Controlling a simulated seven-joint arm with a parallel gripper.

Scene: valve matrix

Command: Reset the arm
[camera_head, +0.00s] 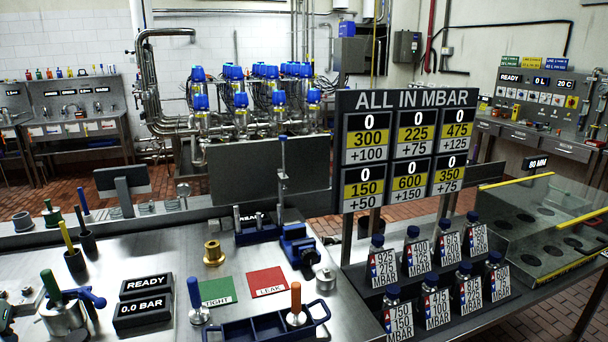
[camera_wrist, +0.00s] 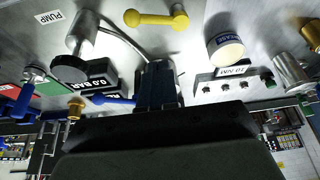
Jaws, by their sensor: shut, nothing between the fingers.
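My gripper (camera_wrist: 158,86) shows in the wrist view as a dark, narrow pair of fingers, shut and empty, in front of the dark wrist body (camera_wrist: 160,145). It points over the steel bench (camera_wrist: 120,42); its height above the bench is hard to tell. Nothing is seen touching the fingers. The arm does not show in the head view. The wrist view looks tilted, with some labels upside down.
The head view shows a READY display (camera_head: 147,285), green mat (camera_head: 216,291), red mat (camera_head: 267,281), blue tray (camera_head: 262,325) and several labelled bottles (camera_head: 471,295) beneath the pressure board (camera_head: 405,150). The wrist view shows a yellow bar (camera_wrist: 156,18), a round jar (camera_wrist: 225,48) and a black knob (camera_wrist: 70,68).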

